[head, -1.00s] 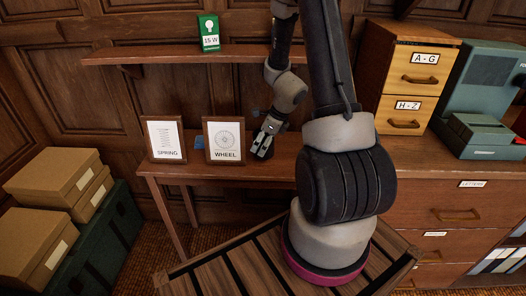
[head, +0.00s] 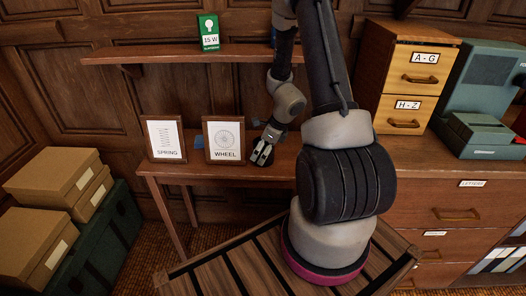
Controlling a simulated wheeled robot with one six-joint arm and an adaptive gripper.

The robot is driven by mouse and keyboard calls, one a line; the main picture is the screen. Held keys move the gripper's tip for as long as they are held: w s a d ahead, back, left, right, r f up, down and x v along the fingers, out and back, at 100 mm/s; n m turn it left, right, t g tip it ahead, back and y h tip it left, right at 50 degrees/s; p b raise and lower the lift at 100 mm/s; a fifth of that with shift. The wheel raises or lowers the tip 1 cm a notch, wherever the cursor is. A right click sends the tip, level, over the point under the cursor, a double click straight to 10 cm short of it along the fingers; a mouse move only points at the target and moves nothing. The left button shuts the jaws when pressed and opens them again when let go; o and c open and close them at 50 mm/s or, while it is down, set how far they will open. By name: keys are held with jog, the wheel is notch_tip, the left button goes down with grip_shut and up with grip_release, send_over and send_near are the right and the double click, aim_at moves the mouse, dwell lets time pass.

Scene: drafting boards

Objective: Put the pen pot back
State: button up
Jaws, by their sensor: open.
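My gripper (head: 262,155) is open, low over the brown desk (head: 285,172), just right of the framed WHEEL card (head: 225,141). A dark shape lies at and below the fingers; I cannot tell whether it is part of the gripper or a separate thing. I cannot make out a pen pot for certain in the head view. The framed SPRING card (head: 165,138) stands left of the WHEEL card. A small blue thing (head: 202,142) shows partly between the two frames.
A wall shelf (head: 160,56) above the desk bears a green 15 W box (head: 209,33). A yellow drawer cabinet (head: 405,75) and a teal machine (head: 485,130) stand at right. Cardboard boxes (head: 50,175) are stacked at left.

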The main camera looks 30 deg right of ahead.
jog(key=v, duration=1.2)
jog(key=s+a+r+n, duration=0.2)
jog(key=a+r+n, duration=0.1)
jog(key=r+n, duration=0.25)
jog(key=s+a+r+n, duration=0.3)
jog(key=r+n, duration=0.2)
jog(key=r, duration=0.2)
jog(key=s+a+r+n+h, duration=0.2)
jog(key=s+r+n, duration=0.9)
jog(key=s+n, duration=0.4)
jog(key=n, duration=0.3)
jog(key=shift+r+t+h, duration=0.25)
jog(key=shift+t+h, duration=0.15)
jog(key=shift+s, duration=0.1)
